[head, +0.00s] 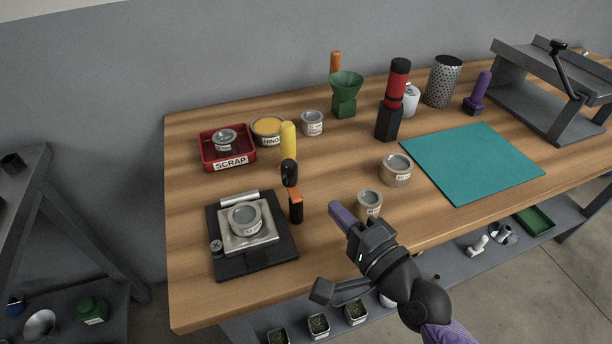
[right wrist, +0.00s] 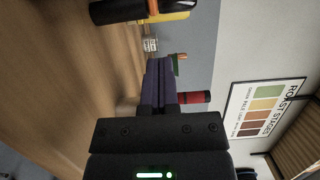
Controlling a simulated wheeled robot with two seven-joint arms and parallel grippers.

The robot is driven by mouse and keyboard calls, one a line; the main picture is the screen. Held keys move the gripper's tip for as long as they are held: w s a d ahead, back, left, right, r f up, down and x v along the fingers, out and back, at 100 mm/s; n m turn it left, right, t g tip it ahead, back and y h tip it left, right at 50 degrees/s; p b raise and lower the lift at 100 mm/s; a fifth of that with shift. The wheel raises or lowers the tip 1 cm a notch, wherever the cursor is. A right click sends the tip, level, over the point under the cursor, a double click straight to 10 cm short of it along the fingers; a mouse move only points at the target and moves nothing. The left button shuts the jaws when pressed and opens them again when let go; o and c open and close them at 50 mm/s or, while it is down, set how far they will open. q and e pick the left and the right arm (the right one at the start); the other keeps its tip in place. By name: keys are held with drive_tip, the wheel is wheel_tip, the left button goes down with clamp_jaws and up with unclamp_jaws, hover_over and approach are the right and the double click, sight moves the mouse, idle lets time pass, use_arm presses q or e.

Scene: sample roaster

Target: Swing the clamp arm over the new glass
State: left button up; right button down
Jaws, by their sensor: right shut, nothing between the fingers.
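A black fixture plate (head: 222,262) with a pale metal square lies at the left front of the table in the head view. A round grey-rimmed glass (head: 245,219) with a label sits on that square. The upright black-and-orange piece at the plate's right edge looks like the clamp arm (head: 296,207); its black knob (head: 289,172) is on top, and it stands beside the glass, not over it. It appears sideways at the top of the right wrist view (right wrist: 120,10). My right gripper (head: 340,216) is shut and empty, right of the clamp arm and apart from it. My left gripper is not in view.
A labelled tin (head: 369,204) stands close behind my right gripper, another tin (head: 397,171) beyond it. A yellow handle (head: 288,140) rises behind the clamp arm. A red scrap tray (head: 204,157) is at the back left. A teal mat (head: 475,160) lies right. Bare wood lies before the gripper.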

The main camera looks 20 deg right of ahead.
sight(289, 174)
drive_tip(key=b+x, duration=0.1)
drive_tip(key=x, duration=0.6)
drive_tip(key=shift+w+a+f, duration=0.1)
drive_tip(key=shift+w+f, duration=0.05)
drive_tip(key=shift+w, duration=0.25)
drive_tip(key=shift+w+a, duration=0.2)
drive_tip(key=shift+w, duration=0.35)
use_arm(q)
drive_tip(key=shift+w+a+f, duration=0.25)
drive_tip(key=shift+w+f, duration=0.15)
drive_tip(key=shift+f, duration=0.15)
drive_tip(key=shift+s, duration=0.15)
use_arm(e)
drive_tip(key=shift+n+y+b, duration=0.3)
drive_tip(key=shift+y+b, duration=0.1)
drive_tip(key=shift+b, duration=0.05)
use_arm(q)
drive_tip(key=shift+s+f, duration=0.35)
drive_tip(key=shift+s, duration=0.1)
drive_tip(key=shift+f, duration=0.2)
use_arm(e)
drive_tip(key=shift+w+a+g+y, duration=0.1)
drive_tip(key=shift+g+y, duration=0.2)
